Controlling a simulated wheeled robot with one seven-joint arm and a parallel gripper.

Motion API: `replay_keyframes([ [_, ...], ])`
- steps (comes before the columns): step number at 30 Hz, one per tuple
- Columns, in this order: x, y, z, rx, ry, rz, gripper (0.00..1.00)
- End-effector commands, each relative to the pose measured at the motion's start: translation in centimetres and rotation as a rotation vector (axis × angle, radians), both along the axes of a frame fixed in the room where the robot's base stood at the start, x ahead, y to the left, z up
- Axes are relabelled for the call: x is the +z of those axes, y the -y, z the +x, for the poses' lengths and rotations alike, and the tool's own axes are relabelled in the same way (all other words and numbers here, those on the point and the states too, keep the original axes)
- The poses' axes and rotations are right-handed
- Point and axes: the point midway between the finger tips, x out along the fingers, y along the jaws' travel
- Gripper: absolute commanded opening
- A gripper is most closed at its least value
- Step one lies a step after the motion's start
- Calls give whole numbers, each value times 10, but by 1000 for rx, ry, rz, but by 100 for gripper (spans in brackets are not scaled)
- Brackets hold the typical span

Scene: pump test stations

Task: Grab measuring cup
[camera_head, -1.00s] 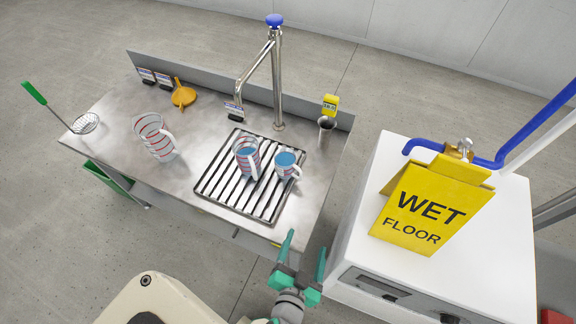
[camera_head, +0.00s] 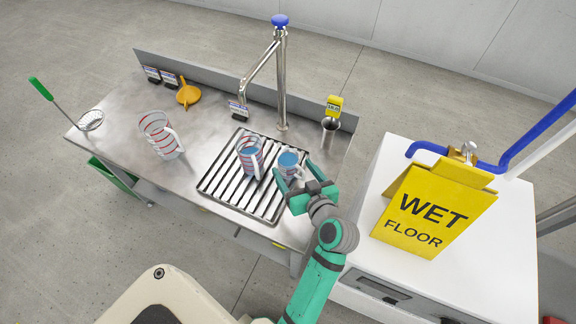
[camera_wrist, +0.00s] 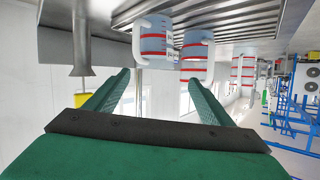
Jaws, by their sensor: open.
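Three clear measuring cups with red bands stand on the steel counter. The right cup (camera_head: 288,160) and the middle cup (camera_head: 249,155) hold blue liquid and stand on the slatted drain grate (camera_head: 222,185). The left cup (camera_head: 158,136) looks empty and stands left of the grate. My gripper (camera_head: 297,178) is open at the right cup's near side. In the upside-down wrist view, the right cup (camera_wrist: 153,40) shows just past my open fingertips (camera_wrist: 156,78), its white handle to the left. Contact cannot be told.
A tall faucet (camera_head: 281,80) stands behind the grate. A steel beaker with a yellow thermometer (camera_head: 334,105) is at the back right. An orange funnel (camera_head: 188,94) and a green-handled strainer (camera_head: 91,120) lie left. A white cabinet with a yellow wet-floor sign (camera_head: 430,210) stands right.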

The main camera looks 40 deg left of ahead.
Motion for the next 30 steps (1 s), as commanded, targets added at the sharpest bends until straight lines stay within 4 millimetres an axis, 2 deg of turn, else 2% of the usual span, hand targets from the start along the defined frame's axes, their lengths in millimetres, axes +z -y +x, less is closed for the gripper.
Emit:
replay_keyframes([
  [5, -8, 4, 9, 34, 70, -89, 75],
  [15, -26, -30, 30, 35, 76, -97, 75],
  [23, -31, -45, 38, 34, 75, -94, 75],
  [30, -42, -72, 53, 34, 75, -94, 75],
])
